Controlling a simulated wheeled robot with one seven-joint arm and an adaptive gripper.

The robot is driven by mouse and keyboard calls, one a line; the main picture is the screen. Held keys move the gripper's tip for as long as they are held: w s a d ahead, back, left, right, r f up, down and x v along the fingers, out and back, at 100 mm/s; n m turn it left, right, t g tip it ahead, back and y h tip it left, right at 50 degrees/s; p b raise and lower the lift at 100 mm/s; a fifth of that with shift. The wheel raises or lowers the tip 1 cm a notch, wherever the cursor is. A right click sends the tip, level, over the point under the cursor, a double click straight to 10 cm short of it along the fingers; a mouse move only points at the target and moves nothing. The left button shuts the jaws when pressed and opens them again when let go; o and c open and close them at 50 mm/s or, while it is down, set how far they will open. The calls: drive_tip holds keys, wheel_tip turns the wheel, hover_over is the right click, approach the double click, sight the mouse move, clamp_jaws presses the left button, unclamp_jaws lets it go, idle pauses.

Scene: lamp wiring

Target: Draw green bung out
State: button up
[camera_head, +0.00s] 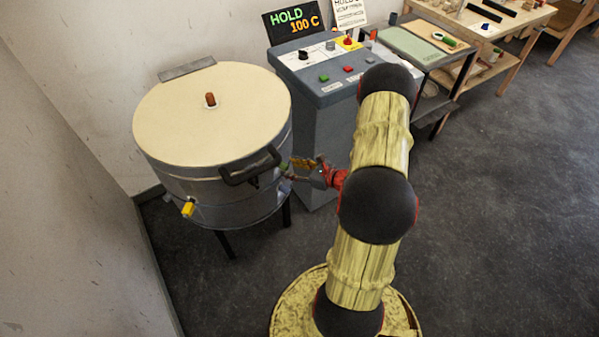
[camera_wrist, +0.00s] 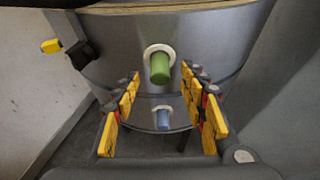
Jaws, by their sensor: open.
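The green bung (camera_wrist: 160,68) sticks out of a pale round collar in the side of the metal drum (camera_wrist: 110,40). In the head view, a small bit of green (camera_head: 284,167) shows at the drum's right side, beside my gripper (camera_head: 302,168). In the wrist view, my gripper (camera_wrist: 162,76) is open, with its yellow-padded fingers apart to the left and right of the green bung. The bung's end points toward me between the fingertips. I see no contact between them. The head view is too small to show the gap.
A blue plug (camera_wrist: 163,118) sits below the green one. A yellow plug (camera_head: 188,209) sticks out at the drum's left. A grey control console (camera_head: 325,120) is close on the right. Open floor (camera_head: 490,220) lies further right.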

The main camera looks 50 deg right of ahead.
drive_tip(key=shift+x, duration=1.1)
drive_tip(key=shift+c, duration=1.1)
drive_tip(key=c, duration=0.8)
clamp_jaws()
drive_tip(key=shift+s+d, duration=0.1)
drive_tip(key=shift+s, duration=0.65)
drive_tip(key=s+d, duration=0.1)
drive_tip(key=s, duration=0.8)
drive_tip(key=shift+s+d+p, duration=0.2)
drive_tip(key=shift+d+p, duration=0.05)
drive_tip(key=shift+p, duration=0.05)
idle(0.3)
